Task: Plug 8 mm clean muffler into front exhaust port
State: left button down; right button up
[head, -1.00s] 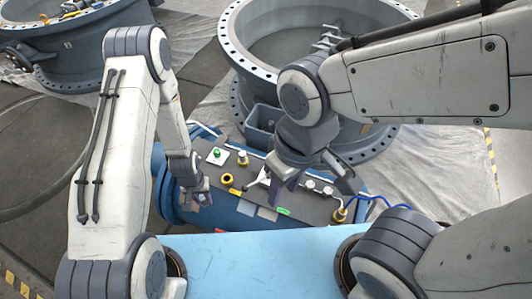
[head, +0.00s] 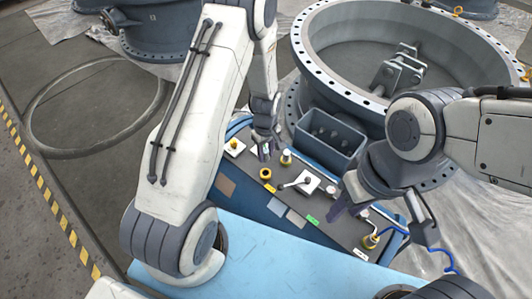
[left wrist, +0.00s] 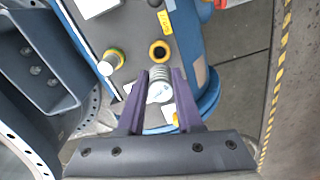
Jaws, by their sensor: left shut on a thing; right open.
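My left gripper (head: 264,150) is shut on a small silver part with a ribbed neck, which I take for the muffler (left wrist: 160,88). In the left wrist view it lies between the purple fingers, its ribbed end toward the yellow ring (left wrist: 160,51). The fingers hide its sides, and in the head view the gripper hides most of it. I cannot pick out the front exhaust port; my right gripper covers part of that area.
A white plate (head: 308,183) and a grey tool (head: 294,184) lie mid-bench. A grey bin (head: 330,137) stands behind.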

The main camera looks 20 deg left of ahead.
pick_arm(q)
notch_tip(320, 180, down, 6)
jog(key=b, duration=0.4)
jog(key=shift+r, duration=0.15)
jog(key=shift+f+b, duration=0.5)
jog(key=shift+f, duration=0.1)
jog(key=shift+s+d+f+b, duration=0.1)
jog(key=shift+f+b, duration=0.55)
jog(key=shift+f, duration=0.6)
dwell(2.5)
grip_release()
dwell(0.3)
jog(key=shift+r, duration=0.15)
jog(key=shift+r+p, duration=3.05)
jog(key=shift+r, duration=0.55)
